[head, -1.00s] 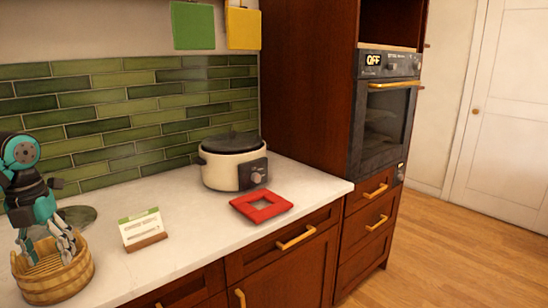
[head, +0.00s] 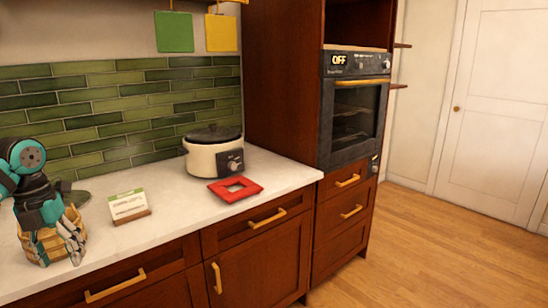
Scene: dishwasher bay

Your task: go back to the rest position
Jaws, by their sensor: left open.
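My left gripper (head: 73,250) is at the left edge of the head view, pointing down. Its open fingers show in front of a wooden basket (head: 38,247) on the white counter, and nothing shows between them. The gripper and arm hide part of the basket; I cannot tell whether they touch it. My right gripper is not in view.
On the counter (head: 165,217) stand a small card in a wooden holder (head: 129,206), a cream slow cooker (head: 214,152) and a red square trivet (head: 235,189). An oven (head: 353,110) is built into the tall cabinet. The wooden floor (head: 430,250) at right is clear.

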